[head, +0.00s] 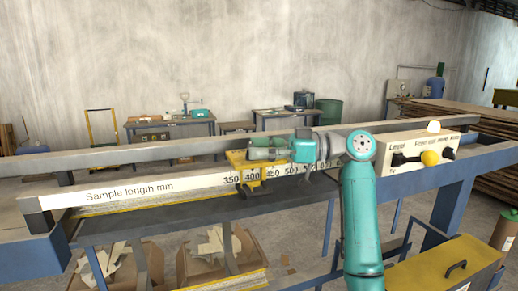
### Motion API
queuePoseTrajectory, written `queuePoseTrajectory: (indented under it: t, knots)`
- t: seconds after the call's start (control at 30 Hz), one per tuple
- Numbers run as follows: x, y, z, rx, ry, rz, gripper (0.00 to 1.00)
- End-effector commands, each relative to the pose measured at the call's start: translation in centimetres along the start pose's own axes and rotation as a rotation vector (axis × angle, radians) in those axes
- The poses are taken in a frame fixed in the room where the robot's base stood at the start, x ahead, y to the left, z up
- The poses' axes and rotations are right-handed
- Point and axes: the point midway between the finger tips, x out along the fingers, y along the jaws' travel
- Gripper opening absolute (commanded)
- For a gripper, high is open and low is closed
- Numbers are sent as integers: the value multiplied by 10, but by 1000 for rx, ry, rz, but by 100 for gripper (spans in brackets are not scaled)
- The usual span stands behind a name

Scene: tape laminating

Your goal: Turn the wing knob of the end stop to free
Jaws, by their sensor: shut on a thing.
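The yellow end stop (243,178) sits on the white rail marked "Sample length mm" (130,190), near the 400 mark. My gripper (258,154) is at the top of the end stop, reaching in from the right. It is shut on the wing knob of the end stop. The knob itself is hidden behind the fingers and too small to make out, so I cannot tell which way its wings point.
A control box (425,146) with a yellow knob and black switches stands right of my arm. Cardboard boxes (215,258) with offcuts are below the rail. A yellow case (445,270) is at the lower right. Workbenches (170,130) stand by the back wall.

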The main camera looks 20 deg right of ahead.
Motion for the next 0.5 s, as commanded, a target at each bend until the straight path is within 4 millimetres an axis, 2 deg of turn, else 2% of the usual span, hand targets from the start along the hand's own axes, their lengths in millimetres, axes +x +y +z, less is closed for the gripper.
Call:
queuePoseTrajectory:
  t: [0.5]
  knots:
    - [0, 2, 2, 2, -3, -101, 36]
